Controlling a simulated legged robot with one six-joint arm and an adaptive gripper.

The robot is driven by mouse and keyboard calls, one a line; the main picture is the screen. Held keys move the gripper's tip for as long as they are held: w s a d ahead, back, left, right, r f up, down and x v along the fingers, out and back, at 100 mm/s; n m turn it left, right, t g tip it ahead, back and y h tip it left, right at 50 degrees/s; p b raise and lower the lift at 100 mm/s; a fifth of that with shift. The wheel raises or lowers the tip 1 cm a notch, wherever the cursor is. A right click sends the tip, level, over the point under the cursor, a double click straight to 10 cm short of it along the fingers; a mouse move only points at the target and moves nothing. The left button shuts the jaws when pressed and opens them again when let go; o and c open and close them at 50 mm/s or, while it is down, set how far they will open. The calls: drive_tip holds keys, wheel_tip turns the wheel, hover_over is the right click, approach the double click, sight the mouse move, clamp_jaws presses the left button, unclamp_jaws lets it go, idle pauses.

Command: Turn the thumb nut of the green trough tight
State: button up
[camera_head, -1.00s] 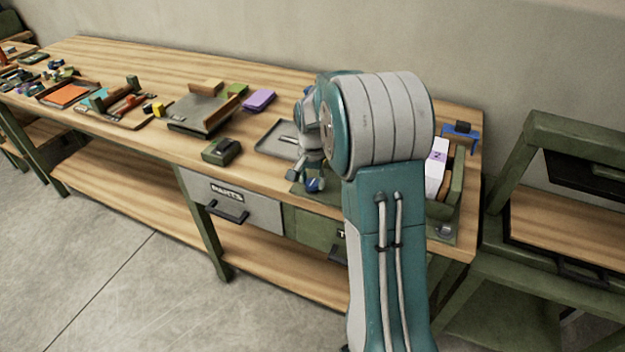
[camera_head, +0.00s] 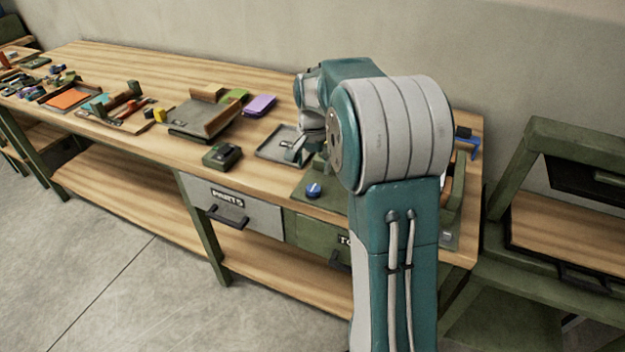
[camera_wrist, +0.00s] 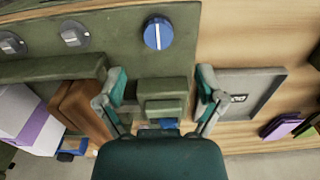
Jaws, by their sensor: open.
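The green trough (camera_wrist: 115,30) has a flat base plate, with low green walls and blocks on it. Its thumb nut (camera_wrist: 158,34) is a round blue knob with a white stripe that runs upright in the wrist view. In the head view the nut (camera_head: 314,190) sits at the trough's front left, uncovered. My gripper (camera_wrist: 161,82) is open, its two fingers spread around the space over a stepped green block (camera_wrist: 163,88). It is apart from the nut, farther back over the bench. In the head view my arm hides most of the trough.
Brown pieces (camera_wrist: 82,108) and a white and purple stack (camera_wrist: 28,115) lie beside the green wall. Two grey round fittings (camera_wrist: 75,33) are on the plate. A grey tray (camera_head: 280,143) and a small dark green box (camera_head: 222,155) stand to the left.

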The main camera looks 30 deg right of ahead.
sight(312, 187)
wheel_tip(312, 187, up, 5)
drive_tip(key=shift+r, duration=0.1)
idle(0.5)
drive_tip(key=s+a+r+n+t, duration=0.3)
drive_tip(key=s+a+r+n, duration=0.3)
drive_tip(key=s+a, duration=0.55)
drive_tip(key=s+a+f+n+t, duration=0.1)
drive_tip(key=s+a+n+t, duration=0.1)
drive_tip(key=s, duration=1.2)
drive_tip(key=shift+s+a+f+n+t, duration=0.2)
drive_tip(key=shift+a+f+n+t, duration=0.3)
drive_tip(key=shift+n, duration=0.8)
drive_tip(key=shift+a+r, duration=0.1)
